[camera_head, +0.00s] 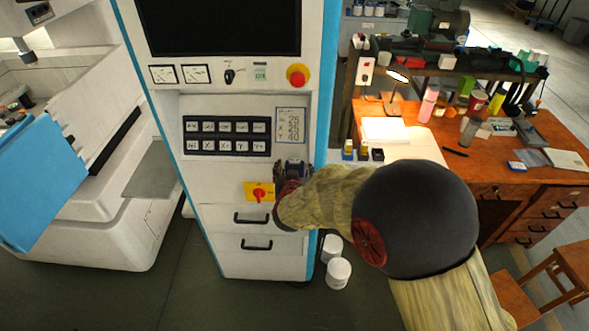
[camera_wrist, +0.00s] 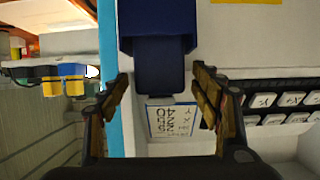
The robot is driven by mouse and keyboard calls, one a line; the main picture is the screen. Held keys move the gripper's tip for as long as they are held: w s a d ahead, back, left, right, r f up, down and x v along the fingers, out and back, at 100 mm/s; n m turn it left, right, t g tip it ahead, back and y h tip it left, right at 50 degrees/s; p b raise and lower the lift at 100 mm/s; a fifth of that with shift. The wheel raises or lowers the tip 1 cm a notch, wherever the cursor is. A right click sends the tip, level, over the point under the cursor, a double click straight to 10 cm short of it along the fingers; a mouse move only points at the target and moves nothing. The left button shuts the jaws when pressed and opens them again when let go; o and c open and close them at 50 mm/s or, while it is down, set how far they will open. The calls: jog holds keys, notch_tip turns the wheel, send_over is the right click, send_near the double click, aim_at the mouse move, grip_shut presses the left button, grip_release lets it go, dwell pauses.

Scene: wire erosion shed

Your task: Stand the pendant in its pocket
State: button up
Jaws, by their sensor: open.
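In the wrist view, which is upside down to the panel, a dark blue box-like pocket (camera_wrist: 157,22) is on the pale machine front. A narrower blue slab, apparently the pendant (camera_wrist: 160,65), sticks out of its mouth, its lower part hidden inside. My gripper (camera_wrist: 161,85) is open, with one finger on each side of the slab's free end and gaps showing on both sides. In the head view my gripper (camera_head: 292,168) is at the machine front, below the printed label (camera_head: 291,125); it and my arm hide most of the pocket and pendant.
A button panel (camera_head: 227,136) and a yellow plate with a red switch (camera_head: 259,192) are close by. An orange desk (camera_head: 467,172) with bottles, papers and small coloured boxes (camera_head: 362,152) stands to the right. White tubs (camera_head: 338,273) are on the floor.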

jog(key=shift+r, duration=0.1)
jog(key=shift+s+r, duration=0.15)
jog(key=shift+r, duration=0.05)
jog(key=p+v, duration=0.2)
jog(key=v, duration=0.9)
jog(key=shift+s, duration=0.35)
jog(key=s+d+r+n+g+y, duration=0.1)
jog(key=s+d+r+g+y, duration=0.15)
jog(key=r, duration=0.35)
jog(key=s+d+r+g+y, duration=0.1)
jog(key=s+r, duration=0.2)
jog(key=r, duration=0.2)
jog(key=s+d+r+g+h, duration=0.1)
jog(key=s+d+g, duration=0.1)
jog(key=s+d, duration=0.6)
jog(key=s+d+r+g+h, duration=0.1)
jog(key=s+d+g+h, duration=0.1)
jog(key=s+d, duration=0.6)
jog(key=s, duration=0.5)
jog(key=shift+s+d+m, duration=0.2)
jog(key=shift+s+m, duration=0.05)
jog(key=shift+m, duration=0.05)
